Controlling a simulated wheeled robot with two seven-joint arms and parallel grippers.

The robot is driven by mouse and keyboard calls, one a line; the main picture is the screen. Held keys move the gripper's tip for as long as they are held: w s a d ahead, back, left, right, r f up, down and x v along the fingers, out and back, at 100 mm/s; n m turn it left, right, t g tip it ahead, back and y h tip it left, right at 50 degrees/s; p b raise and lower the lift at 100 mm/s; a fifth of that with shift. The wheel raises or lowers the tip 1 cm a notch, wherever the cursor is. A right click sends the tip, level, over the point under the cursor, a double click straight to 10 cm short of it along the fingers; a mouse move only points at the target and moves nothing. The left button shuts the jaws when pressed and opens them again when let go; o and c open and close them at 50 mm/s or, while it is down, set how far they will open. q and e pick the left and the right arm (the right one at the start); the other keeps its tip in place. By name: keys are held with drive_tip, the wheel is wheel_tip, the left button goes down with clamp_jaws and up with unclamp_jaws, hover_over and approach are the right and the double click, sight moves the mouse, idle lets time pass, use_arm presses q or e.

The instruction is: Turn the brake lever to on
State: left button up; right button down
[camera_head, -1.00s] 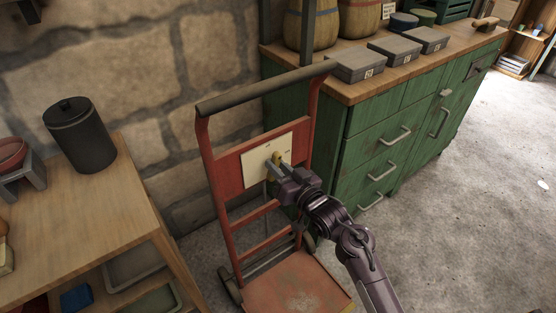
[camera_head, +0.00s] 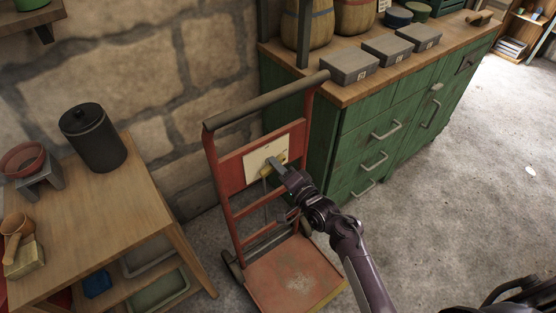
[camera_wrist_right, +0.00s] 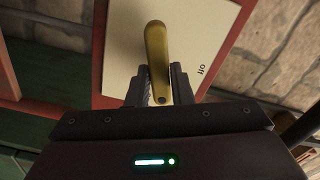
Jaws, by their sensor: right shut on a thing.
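The yellow brake lever (camera_wrist_right: 156,50) sits on a cream plate (camera_head: 254,158) on the red hand truck (camera_head: 231,176). The plate also shows in the right wrist view (camera_wrist_right: 205,30), with small dark lettering to the right of the lever that I cannot read for sure. My right gripper (camera_head: 275,166) is at the plate. In the right wrist view its two fingers (camera_wrist_right: 160,88) stand on either side of the lever's lower end and are shut on it. In the head view the gripper partly hides the lever. My left gripper does not show.
A green cabinet (camera_head: 357,139) with grey boxes (camera_head: 348,66) on top stands right behind the hand truck. A wooden table (camera_head: 75,218) with a dark canister (camera_head: 93,138) stands at the left. Open concrete floor (camera_head: 440,215) lies at the right.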

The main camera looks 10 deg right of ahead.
drive_tip(key=shift+f+m+p, duration=0.1)
drive_tip(key=shift+m+p, duration=1.1)
drive_tip(key=shift+m, duration=1)
drive_tip(key=c, duration=1.3)
unclamp_jaws()
drive_tip(key=v, duration=0.7)
drive_tip(key=shift+s+d, duration=0.2)
drive_tip(key=shift+s, duration=0.15)
